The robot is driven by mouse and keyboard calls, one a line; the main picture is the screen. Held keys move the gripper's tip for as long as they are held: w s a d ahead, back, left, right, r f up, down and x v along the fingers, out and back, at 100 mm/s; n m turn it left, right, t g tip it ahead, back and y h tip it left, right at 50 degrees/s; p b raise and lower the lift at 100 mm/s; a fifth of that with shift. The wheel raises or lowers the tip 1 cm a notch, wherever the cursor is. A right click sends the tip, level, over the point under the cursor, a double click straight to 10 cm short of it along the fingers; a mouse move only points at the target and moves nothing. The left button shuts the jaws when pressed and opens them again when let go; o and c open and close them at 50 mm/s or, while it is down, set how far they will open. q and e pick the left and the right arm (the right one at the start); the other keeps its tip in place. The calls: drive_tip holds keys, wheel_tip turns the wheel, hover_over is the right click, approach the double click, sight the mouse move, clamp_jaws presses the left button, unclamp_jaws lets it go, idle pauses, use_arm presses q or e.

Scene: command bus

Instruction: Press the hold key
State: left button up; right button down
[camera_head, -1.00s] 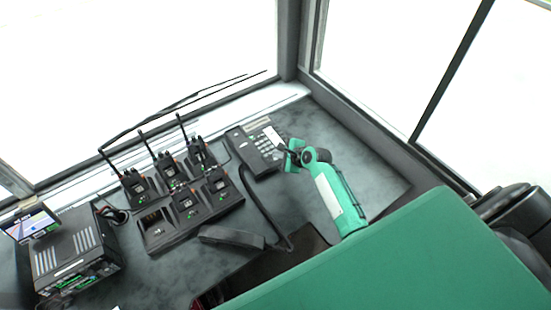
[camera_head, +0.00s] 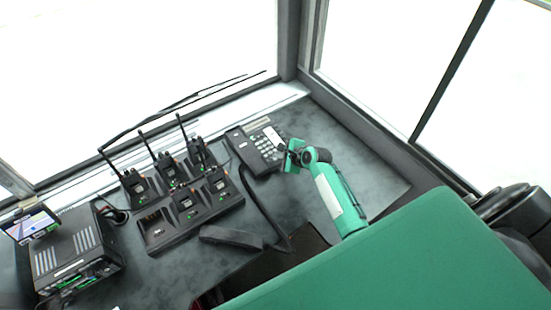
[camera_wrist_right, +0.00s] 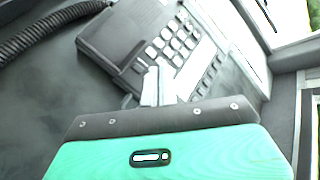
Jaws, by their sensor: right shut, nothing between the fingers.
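A dark desk phone (camera_head: 254,150) with light keys stands on the grey desk near the window corner. It also shows in the right wrist view (camera_wrist_right: 112,38), where its keypad faces up; I cannot read which key is the hold key. My right gripper (camera_head: 283,148) is shut and empty at the right side of the phone. In the right wrist view, the right gripper's fingertips (camera_wrist_right: 158,72) are at the lower edge of the key area and hide some keys. I cannot tell whether they touch a key. My left gripper is not in view.
The phone's handset (camera_head: 232,237) lies off the phone on the desk, joined by a curled cord (camera_head: 262,200). A charger (camera_head: 190,226) with several radios stands left of the phone. A radio unit (camera_head: 75,250) is at far left. Bare desk (camera_head: 365,165) lies right of my arm.

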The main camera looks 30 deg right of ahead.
sight(280, 164)
drive_tip(key=shift+f, duration=0.15)
idle(0.3)
drive_tip(key=shift+f, duration=0.25)
drive_tip(key=shift+f, duration=0.3)
idle(0.5)
idle(0.3)
drive_tip(key=shift+r+p, duration=0.75)
drive_tip(key=shift+p, duration=0.2)
drive_tip(key=r+p, duration=0.1)
drive_tip(key=p, duration=0.1)
drive_tip(key=r+p, duration=0.1)
drive_tip(key=r, duration=0.1)
drive_tip(key=r+p, duration=0.2)
drive_tip(key=shift+s+p, duration=0.3)
drive_tip(key=shift+s, duration=0.1)
